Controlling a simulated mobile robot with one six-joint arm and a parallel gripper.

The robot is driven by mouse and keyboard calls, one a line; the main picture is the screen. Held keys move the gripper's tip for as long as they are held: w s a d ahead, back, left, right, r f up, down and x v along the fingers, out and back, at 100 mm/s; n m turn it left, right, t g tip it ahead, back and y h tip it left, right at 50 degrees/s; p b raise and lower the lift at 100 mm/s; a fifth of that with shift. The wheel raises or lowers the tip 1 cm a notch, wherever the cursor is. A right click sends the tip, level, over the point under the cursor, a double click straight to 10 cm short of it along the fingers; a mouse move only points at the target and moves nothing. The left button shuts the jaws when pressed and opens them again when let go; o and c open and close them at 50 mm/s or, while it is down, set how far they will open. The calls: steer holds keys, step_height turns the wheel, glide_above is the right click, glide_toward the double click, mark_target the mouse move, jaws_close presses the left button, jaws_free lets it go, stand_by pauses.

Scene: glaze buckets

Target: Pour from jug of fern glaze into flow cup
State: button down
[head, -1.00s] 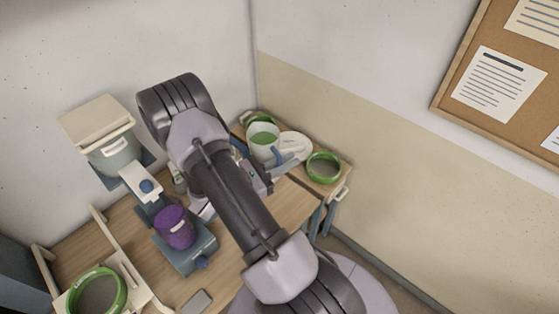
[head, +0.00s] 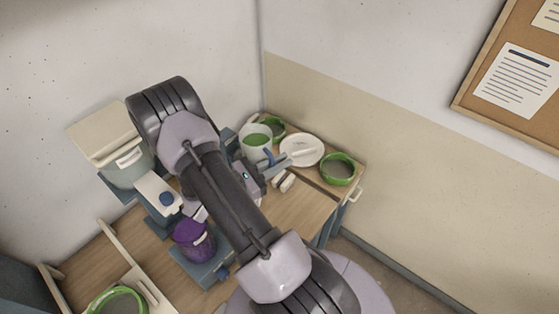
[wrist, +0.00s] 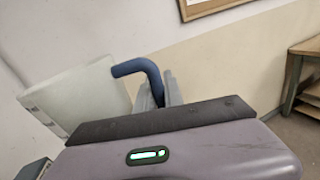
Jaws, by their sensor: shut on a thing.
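The jug (head: 257,147) is white with green glaze inside and a blue handle. It is at the back right corner of the bench in the head view. In the wrist view the jug (wrist: 75,98) fills the left, and its blue handle (wrist: 138,68) runs to my jaws. My gripper (wrist: 168,90) is shut on that handle; in the head view my gripper (head: 277,162) is partly behind my arm. The jug looks near upright. I cannot tell surely which thing is the flow cup; my arm hides part of the bench.
Green-rimmed bowls stand at the right (head: 338,168), behind the jug (head: 277,127) and front left (head: 117,301). A white round plate (head: 302,149) lies beside the jug. A purple container (head: 193,240) sits on a blue-grey stand. A lidded bucket (head: 125,165) stands left. Walls close the corner.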

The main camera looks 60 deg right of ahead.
steer(key=shift+s+a+f+n+p, duration=0.15)
steer(key=shift+n+p, duration=0.3)
steer(key=shift+n, duration=0.3)
steer(key=shift+s+f+n+p, duration=0.1)
steer(key=shift+n+p, duration=0.4)
steer(key=shift+n, duration=0.3)
steer(key=shift+s+a+f+n+p, duration=0.15)
steer(key=shift+n+p, duration=0.3)
steer(key=shift+n, duration=0.3)
steer(key=shift+r, duration=0.2)
